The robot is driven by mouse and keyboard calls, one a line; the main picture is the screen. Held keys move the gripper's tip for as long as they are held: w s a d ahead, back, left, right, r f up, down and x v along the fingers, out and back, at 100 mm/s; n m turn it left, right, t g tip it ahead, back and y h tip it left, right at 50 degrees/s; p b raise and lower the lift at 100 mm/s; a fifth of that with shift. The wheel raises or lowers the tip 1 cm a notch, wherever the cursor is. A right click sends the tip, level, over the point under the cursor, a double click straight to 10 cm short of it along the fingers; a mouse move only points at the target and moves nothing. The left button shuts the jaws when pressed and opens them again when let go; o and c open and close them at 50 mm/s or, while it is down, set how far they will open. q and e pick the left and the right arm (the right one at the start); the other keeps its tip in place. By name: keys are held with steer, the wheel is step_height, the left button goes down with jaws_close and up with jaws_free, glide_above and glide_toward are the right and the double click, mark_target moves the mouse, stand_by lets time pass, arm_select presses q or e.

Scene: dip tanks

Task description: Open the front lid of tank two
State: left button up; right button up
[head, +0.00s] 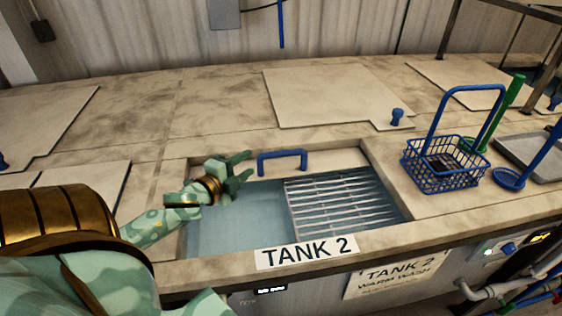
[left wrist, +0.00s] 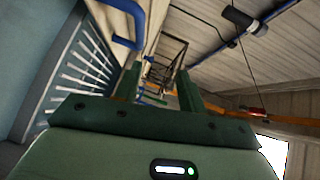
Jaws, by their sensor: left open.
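Tank two's front opening shows water (head: 230,222) and a slatted metal rack (head: 345,208) inside. A pale strip of the front lid (head: 335,159) with a blue bar handle (head: 282,161) lies along the back edge of the opening; the rest of the lid is not visible. My left gripper (head: 244,166) is open and empty, just left of the handle and apart from it. In the left wrist view, the open fingers (left wrist: 158,88) have nothing between them, and the handle (left wrist: 122,22) shows at the upper left. My right gripper is not in view.
A blue wire basket (head: 442,168) with a tall handle stands on the deck right of the opening. A closed rear lid (head: 335,95) with a blue knob (head: 397,116) lies behind. A TANK 2 label (head: 307,251) marks the front rim. Blue and green tools stand farther right.

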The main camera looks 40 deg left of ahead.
mark_target(277, 156)
arm_select(q)
step_height(277, 156, down, 5)
steer(key=b, duration=0.3)
steer(key=w, duration=0.5)
steer(key=w+a+f+b, duration=0.1)
steer(key=w, duration=0.4)
steer(key=w+b, duration=0.1)
steer(key=w, duration=0.5)
steer(key=shift+a+f, duration=0.25)
steer(key=shift+f, duration=0.15)
steer(key=shift+w, duration=0.1)
jaws_close()
